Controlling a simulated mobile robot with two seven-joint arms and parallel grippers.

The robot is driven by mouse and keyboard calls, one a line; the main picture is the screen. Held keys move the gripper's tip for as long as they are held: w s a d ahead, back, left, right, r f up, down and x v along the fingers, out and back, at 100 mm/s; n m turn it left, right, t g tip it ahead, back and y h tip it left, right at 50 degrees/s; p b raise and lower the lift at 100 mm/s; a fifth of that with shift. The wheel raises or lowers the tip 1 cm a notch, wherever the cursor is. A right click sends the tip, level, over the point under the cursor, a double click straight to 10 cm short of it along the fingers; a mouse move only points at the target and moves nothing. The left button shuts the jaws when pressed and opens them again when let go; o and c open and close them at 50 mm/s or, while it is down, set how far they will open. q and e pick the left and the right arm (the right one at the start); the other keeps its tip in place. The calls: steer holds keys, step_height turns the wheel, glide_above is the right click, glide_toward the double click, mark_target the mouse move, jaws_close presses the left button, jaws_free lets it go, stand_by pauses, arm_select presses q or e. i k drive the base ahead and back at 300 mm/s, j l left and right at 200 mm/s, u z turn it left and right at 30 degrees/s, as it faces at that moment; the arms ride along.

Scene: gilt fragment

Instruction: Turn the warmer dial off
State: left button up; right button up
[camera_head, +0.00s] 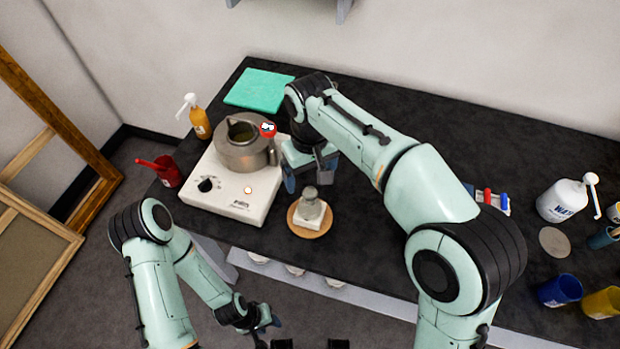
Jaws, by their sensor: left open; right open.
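The warmer (262,199) is a cream box on the black bench, with a metal pot (243,154) on its top. Its black dial (207,185) is on the front left of the top face, and a small pale button or lamp (248,190) is to its right. The dial's setting is too small to read. My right gripper (311,175) is open and empty, just right of the warmer and behind a round wooden coaster. My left gripper (268,322) is open, low in front of the bench, well away from the dial.
The wooden coaster (297,229) holds a grey, jar-like object (311,207). A teal cloth (258,90) lies behind. A white bottle (563,200) and cups are at right.

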mark_target(207, 185)
steer(key=k, duration=1)
